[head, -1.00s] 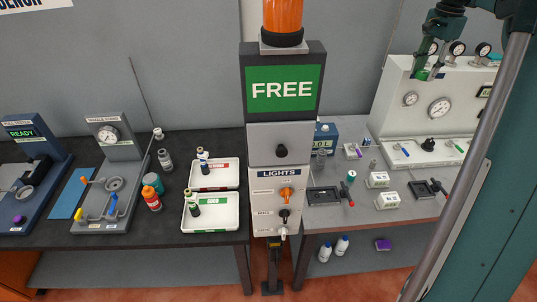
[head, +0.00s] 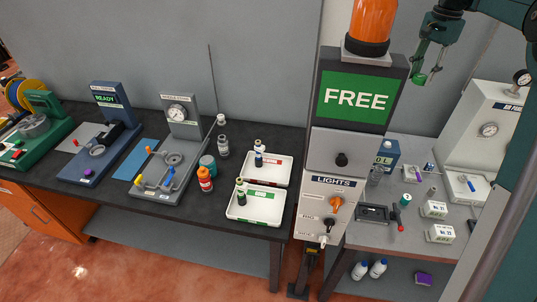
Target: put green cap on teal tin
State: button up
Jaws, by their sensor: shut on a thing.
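My gripper (head: 425,71) is in the upper right of the head view, high above the right bench. It is shut on a small green cap (head: 420,79), which shows at its fingertips. A teal tin (head: 208,160) stands on the dark left bench, just behind an orange-red bottle and well away from my gripper. Its top is too small to make out. A smaller teal item (head: 405,200) stands on the grey right bench; I cannot tell what it is.
A post with a FREE sign (head: 355,98) and an orange lamp stands between the benches. Beside the tin are the orange-red bottle (head: 205,181), a grey bottle (head: 223,147) and a gauge stand (head: 183,130). Two white trays (head: 272,213) with bottles lie to its right.

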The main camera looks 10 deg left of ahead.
jog(key=w+a+n, duration=0.2)
jog(key=a+n, duration=0.1)
jog(key=a, duration=2)
jog(key=n+p, duration=0.1)
jog(key=n, duration=0.8)
send_over(207, 160)
notch_tip(207, 160, down, 26)
jog(key=shift+f, duration=0.1)
jog(key=shift+f+p, duration=0.35)
jog(key=shift+f, duration=2.7)
